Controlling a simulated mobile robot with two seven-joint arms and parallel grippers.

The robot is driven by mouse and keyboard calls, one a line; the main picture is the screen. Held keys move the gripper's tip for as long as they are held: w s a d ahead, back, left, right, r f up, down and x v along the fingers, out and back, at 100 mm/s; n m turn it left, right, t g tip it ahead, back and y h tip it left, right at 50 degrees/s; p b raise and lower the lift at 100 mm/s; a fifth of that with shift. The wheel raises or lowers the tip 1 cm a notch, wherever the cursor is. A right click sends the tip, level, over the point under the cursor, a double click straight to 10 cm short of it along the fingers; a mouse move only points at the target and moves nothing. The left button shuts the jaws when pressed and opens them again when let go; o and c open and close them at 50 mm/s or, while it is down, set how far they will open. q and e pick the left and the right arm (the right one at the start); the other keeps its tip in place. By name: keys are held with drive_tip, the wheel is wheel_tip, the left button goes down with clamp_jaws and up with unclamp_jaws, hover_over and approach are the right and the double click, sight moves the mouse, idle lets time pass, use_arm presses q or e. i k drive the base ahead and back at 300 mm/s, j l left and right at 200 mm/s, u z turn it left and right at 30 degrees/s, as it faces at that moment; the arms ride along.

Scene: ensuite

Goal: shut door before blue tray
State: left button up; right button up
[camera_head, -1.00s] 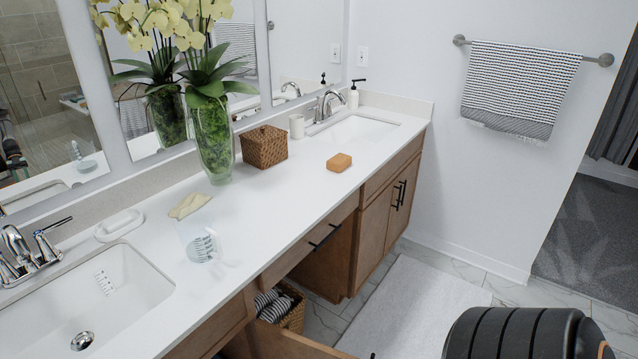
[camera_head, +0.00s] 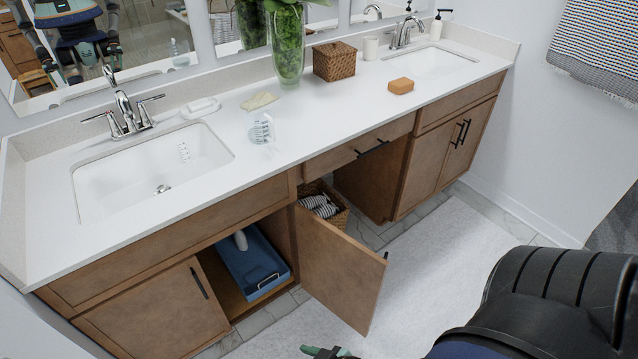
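The brown cabinet door (camera_head: 340,268) under the near sink stands swung open, jutting out from the vanity. Its dark handle (camera_head: 386,256) is at the free upper edge. The blue tray (camera_head: 253,268) sits inside the open cabinet, to the left of the door, with a white object in it. My black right arm fills the lower right. A small dark-green tip at the bottom edge, below the door, seems to be part of my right gripper (camera_head: 325,352). It is mostly cut off, so its opening cannot be told. My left gripper is out of view.
A closed cabinet door (camera_head: 157,312) is left of the tray. A wicker basket with striped towels (camera_head: 325,205) stands behind the open door. The white mat (camera_head: 440,265) on the floor right of the door is clear. The counter (camera_head: 330,125) holds several small items.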

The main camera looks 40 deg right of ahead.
sight(347, 277)
drive_tip(key=l+u, duration=0.15)
drive_tip(key=u, duration=0.3)
drive_tip(key=l+u, duration=0.15)
drive_tip(key=u, duration=0.3)
drive_tip(key=k+l, duration=0.15)
drive_tip(key=l, duration=0.25)
drive_tip(key=k+l, duration=0.15)
drive_tip(key=l, duration=0.2)
drive_tip(key=k+l, duration=0.15)
drive_tip(key=l, duration=0.25)
drive_tip(key=k+l, duration=0.1)
drive_tip(key=l, duration=0.3)
drive_tip(key=k+l, duration=0.15)
drive_tip(key=l, duration=0.2)
drive_tip(key=k+l, duration=0.15)
drive_tip(key=l, duration=0.25)
drive_tip(key=k+l, duration=0.15)
drive_tip(key=l, duration=0.2)
drive_tip(key=k+l, duration=0.15)
drive_tip(key=l, duration=0.15)
drive_tip(key=k+l, duration=0.25)
drive_tip(key=k, duration=0.4)
